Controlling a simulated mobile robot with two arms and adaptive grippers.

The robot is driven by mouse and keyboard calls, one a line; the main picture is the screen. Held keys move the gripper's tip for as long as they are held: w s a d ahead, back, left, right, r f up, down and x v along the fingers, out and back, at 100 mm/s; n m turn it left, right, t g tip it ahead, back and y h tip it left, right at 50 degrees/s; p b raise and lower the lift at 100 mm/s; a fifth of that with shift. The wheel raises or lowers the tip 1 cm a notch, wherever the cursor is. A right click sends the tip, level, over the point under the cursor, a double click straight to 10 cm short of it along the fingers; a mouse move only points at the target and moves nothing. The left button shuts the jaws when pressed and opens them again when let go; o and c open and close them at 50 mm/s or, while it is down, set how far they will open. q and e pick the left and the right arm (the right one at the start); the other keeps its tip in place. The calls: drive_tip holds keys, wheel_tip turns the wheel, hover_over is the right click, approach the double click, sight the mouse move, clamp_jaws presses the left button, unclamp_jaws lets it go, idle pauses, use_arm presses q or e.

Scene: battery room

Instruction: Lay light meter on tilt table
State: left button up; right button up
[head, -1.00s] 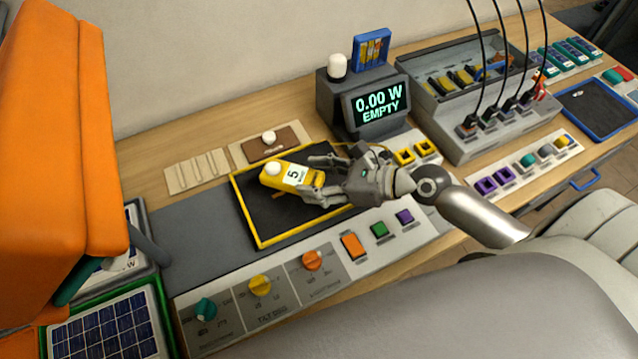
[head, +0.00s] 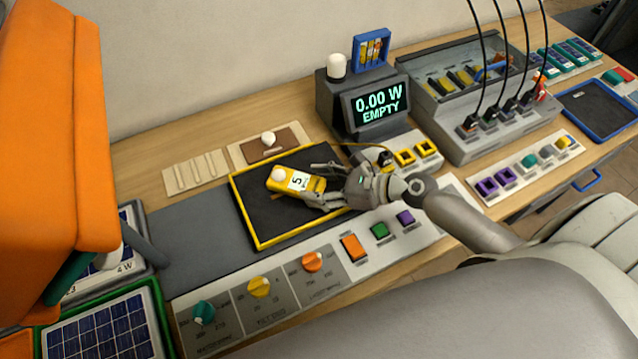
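The light meter (head: 297,181) is a yellow handheld body with a white dome at its left end and a white label marked 5. It lies over the dark surface of the yellow-framed tilt table (head: 247,223), at or very near it; any small gap cannot be told. My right gripper (head: 318,184) comes in from the right, with one finger above and one below the meter's right end, seemingly shut on it. The fingers partly cover that end. My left gripper is not in view.
A display box (head: 378,107) reads 0.00 W EMPTY behind the table. A control strip with knobs and buttons (head: 352,247) runs along the front. A brown block (head: 275,143) lies behind. A large orange object (head: 50,130) fills the left. Grey mat (head: 190,232) is clear.

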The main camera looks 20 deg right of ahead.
drive_tip(key=o, duration=0.3)
drive_tip(key=shift+b+v, duration=1.05)
drive_tip(key=shift+v, duration=5)
